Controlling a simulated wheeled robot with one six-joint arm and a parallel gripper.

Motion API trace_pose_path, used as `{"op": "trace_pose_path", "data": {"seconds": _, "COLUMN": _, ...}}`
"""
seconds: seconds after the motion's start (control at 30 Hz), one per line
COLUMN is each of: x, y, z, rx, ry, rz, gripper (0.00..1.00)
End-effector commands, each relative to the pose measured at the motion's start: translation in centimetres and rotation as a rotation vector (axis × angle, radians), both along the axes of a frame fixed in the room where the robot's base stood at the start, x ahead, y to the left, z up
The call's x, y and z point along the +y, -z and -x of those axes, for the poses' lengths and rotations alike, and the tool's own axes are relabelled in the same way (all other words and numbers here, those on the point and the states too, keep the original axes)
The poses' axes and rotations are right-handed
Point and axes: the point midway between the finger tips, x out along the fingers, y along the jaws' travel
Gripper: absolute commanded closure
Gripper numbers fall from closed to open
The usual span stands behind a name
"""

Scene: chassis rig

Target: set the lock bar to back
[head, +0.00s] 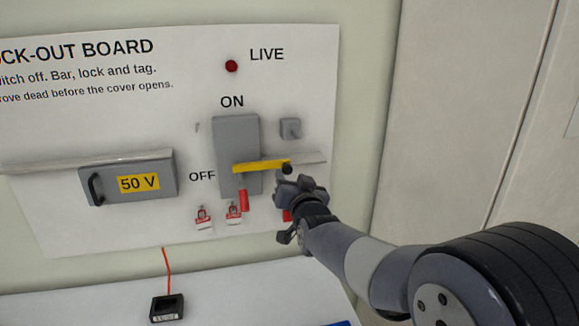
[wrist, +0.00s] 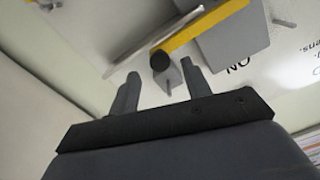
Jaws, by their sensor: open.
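The lock bar is a yellow bar (head: 258,166) lying nearly level across the lower part of the grey switch box (head: 237,135) in the head view. A dark round knob (head: 286,168) is at its right end. In the wrist view the yellow bar (wrist: 208,27) runs diagonally at the top, with its black knob (wrist: 159,60) at the near end. My gripper (head: 297,186) is just below and right of the knob. In the wrist view its fingers (wrist: 160,73) are open and empty, with the knob appearing between and beyond the tips. I cannot tell if they touch.
A small grey block (head: 290,128) is above the knob. A red padlock (head: 243,200) and red-white tags (head: 203,217) hang below the switch. A grey 50 V cover (head: 106,181) is at left. A meter (head: 166,307) with a red lead is on the bench (head: 235,290). A red lamp (head: 231,66) is above.

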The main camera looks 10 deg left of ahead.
Motion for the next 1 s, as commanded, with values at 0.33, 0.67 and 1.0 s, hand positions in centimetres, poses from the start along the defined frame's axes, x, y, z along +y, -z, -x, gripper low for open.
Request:
{"op": "trace_pose_path", "data": {"seconds": 0.33, "x": 1.5, "y": -0.1, "z": -3.3, "rx": 0.001, "ry": 0.001, "rz": 0.001, "gripper": 0.54}}
{"op": "trace_pose_path", "data": {"seconds": 0.67, "x": 1.7, "y": 0.1, "z": -3.6, "rx": 0.0, "ry": 0.0, "rz": 0.001, "gripper": 0.54}}
{"op": "trace_pose_path", "data": {"seconds": 1.0, "x": 1.7, "y": 0.0, "z": -3.6, "rx": 0.0, "ry": 0.0, "rz": 0.001, "gripper": 0.79}}
